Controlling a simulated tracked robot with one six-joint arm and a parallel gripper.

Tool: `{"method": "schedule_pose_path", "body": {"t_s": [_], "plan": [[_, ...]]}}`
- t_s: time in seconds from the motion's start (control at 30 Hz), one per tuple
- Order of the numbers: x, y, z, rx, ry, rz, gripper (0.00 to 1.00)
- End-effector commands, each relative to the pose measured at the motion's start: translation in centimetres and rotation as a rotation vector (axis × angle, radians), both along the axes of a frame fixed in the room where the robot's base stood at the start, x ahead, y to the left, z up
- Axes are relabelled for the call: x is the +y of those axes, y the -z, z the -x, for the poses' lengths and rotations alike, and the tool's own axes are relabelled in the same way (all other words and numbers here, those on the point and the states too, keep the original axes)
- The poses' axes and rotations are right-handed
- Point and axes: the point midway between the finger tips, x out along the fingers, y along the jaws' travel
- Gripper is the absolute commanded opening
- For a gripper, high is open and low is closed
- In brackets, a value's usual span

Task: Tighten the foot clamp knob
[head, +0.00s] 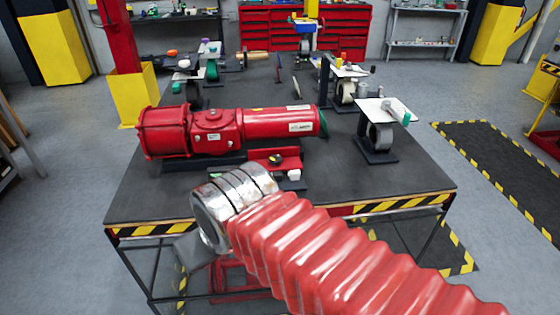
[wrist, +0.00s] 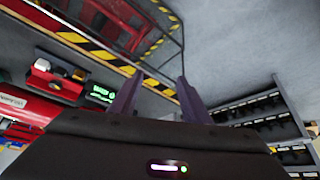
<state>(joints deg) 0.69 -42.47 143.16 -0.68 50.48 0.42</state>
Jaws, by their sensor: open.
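A red valve actuator (head: 235,130) lies on its side on the dark bench top in the head view. A red bracket (head: 272,160) sits in front of it, with a small dark and yellow knob (head: 275,159) and a pale knob (head: 294,174). I cannot tell for sure which is the foot clamp knob. In the wrist view a red block (wrist: 55,85) with small knobs (wrist: 60,69) shows at left. My gripper (wrist: 154,82) is open and empty in the wrist view, its two fingers apart, right of the block. In the head view my arm hides most of the gripper.
The bench (head: 420,175) has a yellow-black striped front edge and free room at right. A small stand with a wheel (head: 380,137) and other fixtures stand farther back. A yellow-based red post (head: 133,95) rises at the left. A shelf rack (wrist: 262,115) shows at right in the wrist view.

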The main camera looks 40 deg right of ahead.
Motion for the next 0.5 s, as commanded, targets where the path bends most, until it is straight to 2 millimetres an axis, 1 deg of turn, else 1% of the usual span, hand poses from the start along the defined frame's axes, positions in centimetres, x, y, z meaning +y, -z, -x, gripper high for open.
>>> {"method": "schedule_pose_path", "body": {"t_s": [0.03, 0.1, 0.17, 0.27, 0.3, 0.37, 0.4, 0.47, 0.5], "plan": [[-0.6, 0.1, -0.5, -0.008, 0.017, 0.009, 0.47], [-1.5, 0.2, -1.5, -0.029, 0.053, 0.028, 0.52], [-3.0, 0.2, -2.7, -0.056, 0.089, 0.051, 0.53], [-6.5, 0.3, -4.9, -0.112, 0.160, 0.098, 0.53], [-8.0, 0.3, -5.8, -0.137, 0.188, 0.118, 0.53], [-10.4, 0.3, -7.1, -0.175, 0.227, 0.150, 0.53], [-12.0, 0.4, -7.8, -0.201, 0.249, 0.169, 0.53], [-14.2, 0.4, -8.8, -0.237, 0.277, 0.195, 0.53], [-15.6, 0.5, -9.4, -0.261, 0.293, 0.212, 0.53]]}}
